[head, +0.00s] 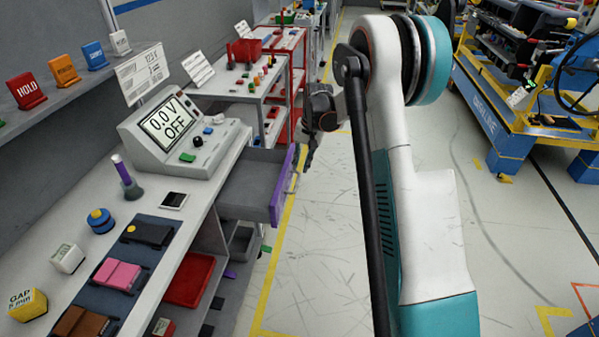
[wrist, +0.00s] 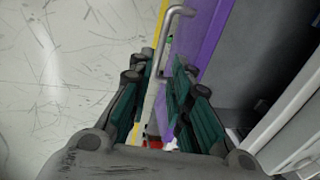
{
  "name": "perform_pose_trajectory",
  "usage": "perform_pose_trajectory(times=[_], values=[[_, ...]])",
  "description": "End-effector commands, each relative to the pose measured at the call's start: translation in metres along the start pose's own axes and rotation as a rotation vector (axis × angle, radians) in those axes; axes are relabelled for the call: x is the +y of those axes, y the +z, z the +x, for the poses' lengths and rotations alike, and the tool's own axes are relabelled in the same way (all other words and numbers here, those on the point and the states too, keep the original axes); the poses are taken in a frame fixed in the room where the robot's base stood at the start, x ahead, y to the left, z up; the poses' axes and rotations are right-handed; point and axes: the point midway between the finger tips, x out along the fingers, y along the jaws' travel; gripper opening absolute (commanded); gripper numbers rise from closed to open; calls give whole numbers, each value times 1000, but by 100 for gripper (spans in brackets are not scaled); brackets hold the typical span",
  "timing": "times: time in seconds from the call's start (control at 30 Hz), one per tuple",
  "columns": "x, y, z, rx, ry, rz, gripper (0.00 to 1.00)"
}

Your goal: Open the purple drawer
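The purple drawer stands pulled out from under the workbench in the head view, its grey inside showing and its purple front (head: 283,186) facing right. In the wrist view the purple front (wrist: 208,38) is at the upper right, with a silver bar handle (wrist: 174,22) on it. My gripper (wrist: 158,76) is open, with a gap between its dark green fingers. The handle's lower end is close to the fingertips; I cannot tell whether they touch. In the head view my gripper (head: 310,152) hangs just right of the drawer front, partly hidden by my arm.
A meter reading 0.0 V OFF (head: 172,128) stands on the bench above the drawer. A red bin (head: 190,280) sits on a lower shelf. A red cart (head: 290,62) is behind. The floor right of the drawer is clear, and a blue and yellow rack stands at far right.

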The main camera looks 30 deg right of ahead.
Motion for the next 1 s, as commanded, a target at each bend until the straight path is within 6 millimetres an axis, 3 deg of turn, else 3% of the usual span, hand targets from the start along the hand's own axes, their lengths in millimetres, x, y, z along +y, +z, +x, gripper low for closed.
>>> perform_pose_trajectory(times=[0.1,0.33,1.0], values=[[0,0,-24,0,0,0,18],[0,0,-50,0,0,1,18],[-1,2,-59,4,0,-4,18]])
